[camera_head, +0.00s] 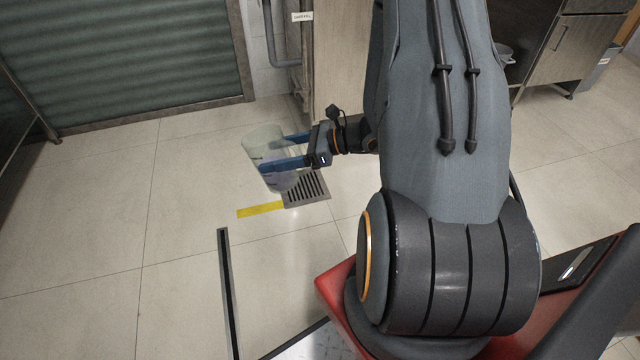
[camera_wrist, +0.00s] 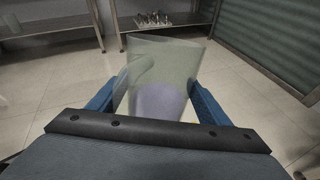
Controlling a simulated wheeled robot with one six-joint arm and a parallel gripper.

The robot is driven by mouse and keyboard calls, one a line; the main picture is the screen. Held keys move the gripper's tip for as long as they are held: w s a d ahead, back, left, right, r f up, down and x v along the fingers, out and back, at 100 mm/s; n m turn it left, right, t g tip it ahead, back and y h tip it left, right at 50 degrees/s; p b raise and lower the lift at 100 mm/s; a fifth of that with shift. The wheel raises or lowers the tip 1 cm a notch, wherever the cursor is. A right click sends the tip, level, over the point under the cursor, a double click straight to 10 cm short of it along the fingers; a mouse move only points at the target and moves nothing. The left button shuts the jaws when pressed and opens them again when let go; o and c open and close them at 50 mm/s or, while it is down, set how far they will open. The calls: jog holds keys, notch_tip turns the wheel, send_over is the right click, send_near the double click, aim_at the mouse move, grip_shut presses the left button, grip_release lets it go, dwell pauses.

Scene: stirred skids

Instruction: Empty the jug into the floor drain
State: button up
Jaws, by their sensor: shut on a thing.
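My gripper (camera_head: 286,151) has blue fingers and is shut on a translucent jug (camera_head: 262,143). The jug is slightly tilted and held above the floor. In the wrist view the jug (camera_wrist: 165,65) sits between the two blue fingers (camera_wrist: 155,105), with a pale violet content showing in its lower part. The floor drain (camera_head: 308,189) is a dark slotted grate in the tiles. In the head view the jug's lower end overlaps the drain's left edge; the height between them is hard to tell.
A yellow strip (camera_head: 260,210) lies on the floor left of the drain. A dark narrow slot (camera_head: 228,290) runs nearer to me. A cabinet (camera_head: 338,60) and a pipe (camera_head: 283,58) stand behind the drain. A green shutter (camera_head: 120,55) is at the back left. Tiles at left are clear.

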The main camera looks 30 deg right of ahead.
jog(key=w+d+f+b, duration=0.4)
jog(key=d+f+b, duration=0.1)
jog(key=f, duration=0.3)
jog(key=w+d+f+b, duration=0.4)
jog(key=d+f+b, duration=0.2)
jog(key=f, duration=0.2)
jog(key=shift+w, duration=0.15)
dwell(6.2)
